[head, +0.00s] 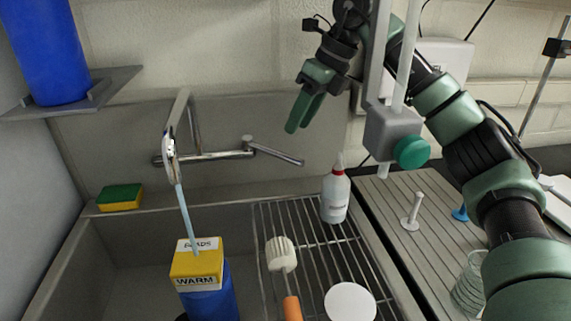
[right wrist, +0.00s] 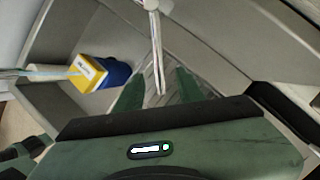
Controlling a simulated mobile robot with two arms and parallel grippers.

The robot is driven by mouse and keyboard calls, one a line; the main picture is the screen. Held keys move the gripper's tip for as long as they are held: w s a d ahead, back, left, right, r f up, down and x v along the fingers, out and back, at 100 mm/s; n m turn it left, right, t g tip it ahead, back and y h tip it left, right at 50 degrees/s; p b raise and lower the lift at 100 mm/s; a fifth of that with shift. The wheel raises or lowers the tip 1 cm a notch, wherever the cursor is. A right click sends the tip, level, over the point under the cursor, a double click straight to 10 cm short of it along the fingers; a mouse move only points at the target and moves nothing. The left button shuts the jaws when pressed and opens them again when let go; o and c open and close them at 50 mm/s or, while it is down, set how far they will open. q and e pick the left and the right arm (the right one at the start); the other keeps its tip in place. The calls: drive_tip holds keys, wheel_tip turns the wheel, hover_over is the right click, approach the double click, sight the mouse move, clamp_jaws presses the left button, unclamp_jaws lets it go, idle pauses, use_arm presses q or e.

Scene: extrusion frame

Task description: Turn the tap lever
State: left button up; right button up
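The chrome tap (head: 208,156) is on the back wall of the sink, with its spout arching up and to the left. A pale blue stream (head: 187,215) runs from the spout down to the yellow-topped box. The tap lever (head: 277,154) points right and slightly down from the tap's right end. My right gripper (head: 298,128) is open and empty, above the lever's free end and apart from it. In the right wrist view the lever (right wrist: 157,50) runs down between the two spread green fingers (right wrist: 158,88). My left gripper is not in view.
A yellow-topped blue container (head: 197,270) stands in the sink. A white bottle (head: 335,195), a brush (head: 282,255) and a white disc (head: 350,302) are on the wire rack (head: 300,232). A sponge (head: 120,197) lies on the left ledge. A grey clamp (head: 390,133) hangs near my right arm.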

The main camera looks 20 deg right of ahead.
sight(273, 152)
drive_tip(key=shift+m, duration=0.4)
drive_tip(key=x, duration=0.7)
drive_tip(key=shift+a+f+p, duration=0.15)
drive_tip(key=shift+f+p, duration=0.15)
clamp_jaws()
drive_tip(key=shift+r, duration=0.1)
idle(0.8)
